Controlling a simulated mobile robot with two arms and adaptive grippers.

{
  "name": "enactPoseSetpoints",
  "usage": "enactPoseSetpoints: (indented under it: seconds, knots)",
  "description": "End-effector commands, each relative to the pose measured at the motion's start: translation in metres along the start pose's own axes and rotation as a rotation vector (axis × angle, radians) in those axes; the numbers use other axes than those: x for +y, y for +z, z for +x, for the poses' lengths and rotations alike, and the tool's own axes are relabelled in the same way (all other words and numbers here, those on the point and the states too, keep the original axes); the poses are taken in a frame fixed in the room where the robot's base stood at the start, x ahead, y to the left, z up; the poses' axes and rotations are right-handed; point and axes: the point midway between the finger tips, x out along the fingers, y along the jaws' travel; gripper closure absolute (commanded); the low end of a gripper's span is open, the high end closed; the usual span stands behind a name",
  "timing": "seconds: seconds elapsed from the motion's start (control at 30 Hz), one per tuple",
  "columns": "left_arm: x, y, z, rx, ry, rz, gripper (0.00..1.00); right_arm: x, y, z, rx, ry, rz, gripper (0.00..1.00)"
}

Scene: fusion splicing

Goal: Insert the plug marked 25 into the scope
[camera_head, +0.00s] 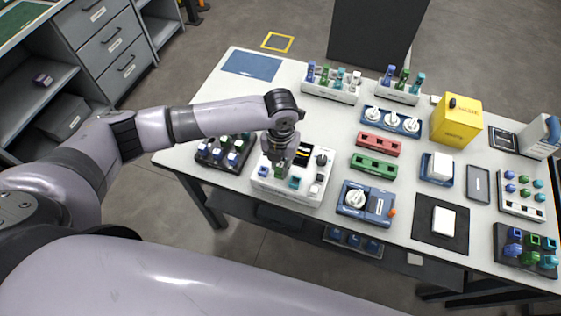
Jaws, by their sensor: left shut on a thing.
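My left gripper (279,154) points down over a white port box (318,185) near the table's front left. It is shut on a plug that is mostly hidden by the fingers. A green piece (280,171) shows just below the fingertips, and I cannot tell whether it is the held plug or one in the box. Teal and blue plugs stand in the box's front part. The number 25 is too small to read anywhere, and I cannot tell for certain which device is the scope. My right gripper is out of view.
A dark plug block (211,160) stands close left of the white box. A blue device (364,202) with a white reel is to the right. Red (378,144) and green (374,165) strips lie behind it. Plug racks (331,92) line the back. Clear table (215,97) lies back left.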

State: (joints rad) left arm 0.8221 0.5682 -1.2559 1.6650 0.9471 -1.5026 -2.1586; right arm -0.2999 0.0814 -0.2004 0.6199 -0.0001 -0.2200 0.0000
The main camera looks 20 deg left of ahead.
Motion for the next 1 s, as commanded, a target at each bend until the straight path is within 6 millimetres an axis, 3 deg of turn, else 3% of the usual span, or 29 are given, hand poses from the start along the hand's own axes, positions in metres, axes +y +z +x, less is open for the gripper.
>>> enactPoseSetpoints:
  seconds: [0.83,0.87,1.0]
  knots:
    - [0.0,-0.0002,0.0031,0.001,0.0,0.001,1.0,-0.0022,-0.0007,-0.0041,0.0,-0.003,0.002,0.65]
    - [0.0,-0.0002,0.0031,0.001,0.0,0.001,0.81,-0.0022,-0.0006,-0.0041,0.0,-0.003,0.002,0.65]
    - [0.0,-0.0001,0.003,0.0,0.0,0.0,0.72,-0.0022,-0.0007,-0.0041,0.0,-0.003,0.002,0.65]
